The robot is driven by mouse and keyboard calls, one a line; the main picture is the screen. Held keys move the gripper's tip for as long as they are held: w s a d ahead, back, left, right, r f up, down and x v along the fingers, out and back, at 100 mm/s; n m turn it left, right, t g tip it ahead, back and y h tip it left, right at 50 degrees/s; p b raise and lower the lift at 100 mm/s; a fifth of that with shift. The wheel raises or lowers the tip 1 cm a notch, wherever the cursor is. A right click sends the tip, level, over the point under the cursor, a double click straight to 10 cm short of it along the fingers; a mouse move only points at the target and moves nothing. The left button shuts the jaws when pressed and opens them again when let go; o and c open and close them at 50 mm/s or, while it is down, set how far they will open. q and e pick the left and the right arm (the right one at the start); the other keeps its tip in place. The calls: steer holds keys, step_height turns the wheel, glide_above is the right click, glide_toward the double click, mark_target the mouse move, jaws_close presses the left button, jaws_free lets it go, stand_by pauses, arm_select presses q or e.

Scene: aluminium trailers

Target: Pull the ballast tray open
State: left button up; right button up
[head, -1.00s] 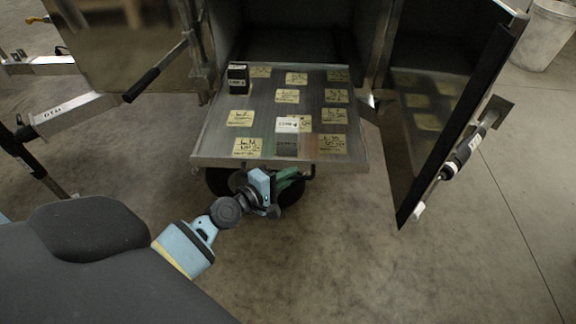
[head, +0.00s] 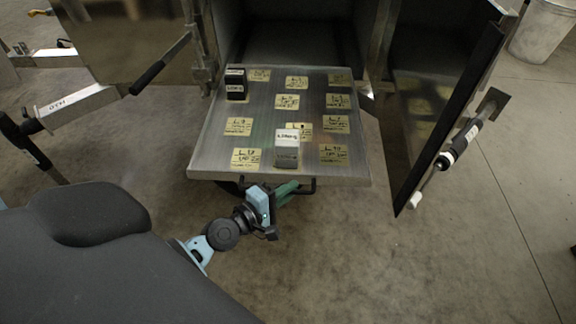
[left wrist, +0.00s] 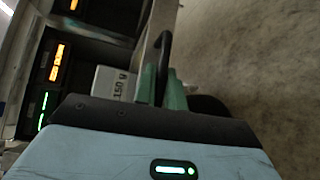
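The ballast tray (head: 262,115) is a flat metal shelf that sticks out of the open cabinet in the head view. A dark bar handle (head: 305,187) is below its front edge, and it shows as a black loop in the left wrist view (left wrist: 164,50). My left gripper (head: 287,189) has its green fingers closed around the handle. The fingers (left wrist: 161,88) show on either side of the bar in the left wrist view. Part of the handle is hidden by the fingers. My right gripper is in neither view.
A dark block (head: 236,86) and a grey block with a white top (head: 287,150) stand on the tray among several yellow labels. An open door (head: 440,110) hangs at the right. A bucket (head: 543,30) is behind it. Concrete floor in front is clear.

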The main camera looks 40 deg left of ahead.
arm_select(q)
steer(key=shift+o, duration=0.8)
steer(key=shift+s+d+f, duration=0.15)
steer(key=shift+s, duration=0.1)
steer(key=v, duration=0.8)
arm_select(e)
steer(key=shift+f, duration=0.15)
arm_select(q)
steer(key=shift+w, duration=0.1)
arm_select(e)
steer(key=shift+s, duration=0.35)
